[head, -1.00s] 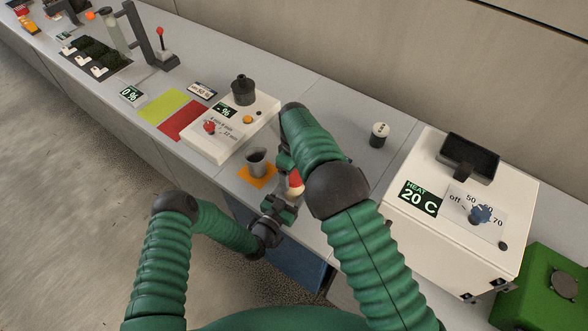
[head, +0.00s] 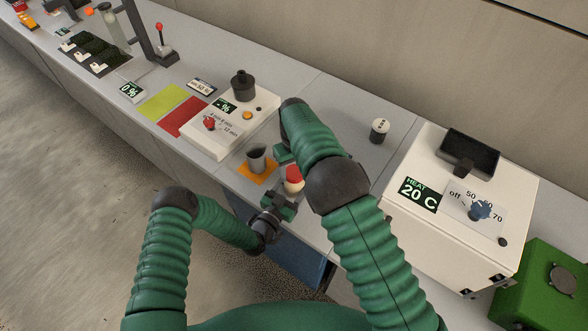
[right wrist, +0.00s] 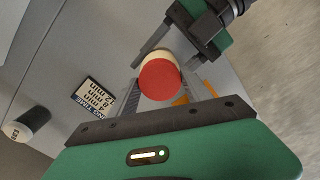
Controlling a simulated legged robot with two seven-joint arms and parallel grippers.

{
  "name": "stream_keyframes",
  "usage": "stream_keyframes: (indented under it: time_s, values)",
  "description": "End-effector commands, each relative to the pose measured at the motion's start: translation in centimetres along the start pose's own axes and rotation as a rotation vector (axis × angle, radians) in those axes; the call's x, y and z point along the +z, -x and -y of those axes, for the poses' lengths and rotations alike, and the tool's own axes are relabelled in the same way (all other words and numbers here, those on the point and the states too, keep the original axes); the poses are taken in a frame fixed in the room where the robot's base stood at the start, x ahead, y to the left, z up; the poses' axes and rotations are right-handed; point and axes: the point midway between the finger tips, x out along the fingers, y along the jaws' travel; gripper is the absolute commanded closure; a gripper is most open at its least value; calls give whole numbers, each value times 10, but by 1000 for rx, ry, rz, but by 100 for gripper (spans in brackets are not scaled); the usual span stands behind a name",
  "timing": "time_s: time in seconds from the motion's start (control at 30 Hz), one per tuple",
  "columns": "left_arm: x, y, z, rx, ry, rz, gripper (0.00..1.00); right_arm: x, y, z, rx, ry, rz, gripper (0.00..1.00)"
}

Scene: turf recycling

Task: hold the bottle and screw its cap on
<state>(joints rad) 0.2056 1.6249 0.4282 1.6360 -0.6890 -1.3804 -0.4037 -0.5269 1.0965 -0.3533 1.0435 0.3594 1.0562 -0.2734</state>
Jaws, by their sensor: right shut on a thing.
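A small cream bottle (head: 292,187) with a red cap (head: 292,173) is between my two grippers, near the front edge of the bench. In the right wrist view the red cap (right wrist: 160,80) faces the camera and sits against the cream bottle (right wrist: 160,54); how tightly it is seated cannot be told. My right gripper (right wrist: 168,92) is shut on the cap, with a finger on each side. My left gripper (head: 282,196) is at the bottle's body from the front, its fingers on both sides, and appears shut on it. Its contact is partly hidden.
A grey cup (head: 257,158) stands on an orange square (head: 249,174) to the left. A white timer machine (head: 226,126) is behind it. A dark container with a white top (head: 379,130) stands behind right, near a white heater box (head: 450,215). Bench between is clear.

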Motion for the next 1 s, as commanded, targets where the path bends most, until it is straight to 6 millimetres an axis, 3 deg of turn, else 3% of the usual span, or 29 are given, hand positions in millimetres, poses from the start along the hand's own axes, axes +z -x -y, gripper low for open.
stream_keyframes:
  time_s: [0.1,0.2,0.5,0.53,0.7,1.0]
  values:
    - [0,0,0,0,0,1,100,0,0,0,0,-243,-1,92]
    - [0,0,0,1,0,1,100,-1,0,0,0,-364,-2,92]
    - [0,0,-1,1,0,2,100,-1,0,1,-1,-396,-2,92]
    - [0,0,-1,1,0,2,100,-1,0,1,-1,-396,-2,40]
    - [0,0,-1,1,0,2,100,-1,0,1,-1,-395,-1,21]
    - [0,0,0,1,0,1,100,-1,2,0,-1,-394,-1,21]
